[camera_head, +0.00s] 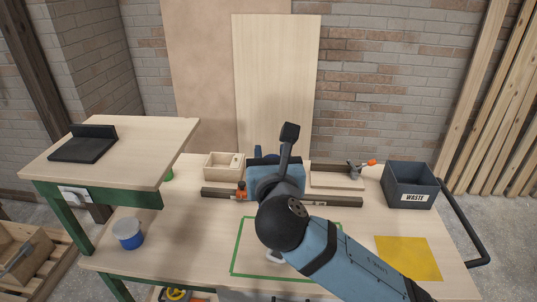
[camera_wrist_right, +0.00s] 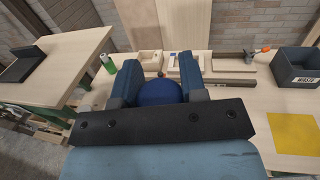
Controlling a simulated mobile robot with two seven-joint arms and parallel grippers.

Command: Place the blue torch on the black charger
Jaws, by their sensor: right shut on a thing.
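The black charger (camera_head: 82,149), a flat pad with a raised back edge, sits on the raised side table at the left. It also shows at the left edge of the right wrist view (camera_wrist_right: 22,66). My right gripper (camera_wrist_right: 158,74) is shut on a rounded dark blue thing, which I take as the blue torch (camera_wrist_right: 160,93). Most of the torch is hidden by the gripper. In the head view my right gripper (camera_head: 264,170) is over the workbench, right of the charger and apart from it; my wrist hides its fingertips. My left gripper is not in view.
The raised side table (camera_head: 150,160) stands left of the workbench (camera_head: 190,240). A wooden box (camera_head: 223,166), a clamp bar (camera_head: 335,201) and a grey waste bin (camera_head: 408,184) stand towards the back. A blue-and-white tub (camera_head: 128,233) is at left. The side table's right half is clear.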

